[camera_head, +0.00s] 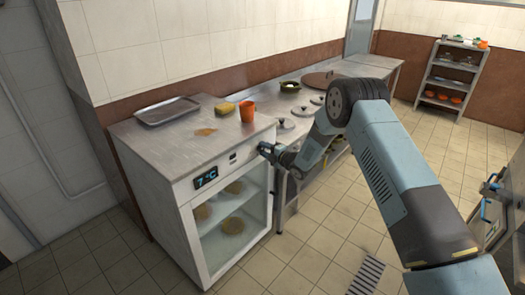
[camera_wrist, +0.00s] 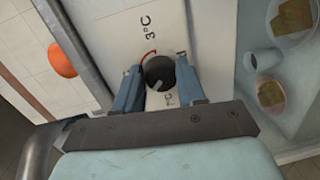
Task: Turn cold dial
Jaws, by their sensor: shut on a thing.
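The cold dial (camera_wrist: 159,73) is a dark round knob on the white front panel of the steel-topped fridge. In the wrist view it sits between the two fingers of my gripper (camera_wrist: 160,88), which is shut on it. In the head view my gripper (camera_head: 268,150) is at the upper right of the fridge front and hides the dial. The lit display (camera_head: 206,179) on the fridge (camera_head: 180,203) reads 7 °C.
A steel counter with pots and lids (camera_head: 322,79) adjoins at right. The tiled floor in front is clear.

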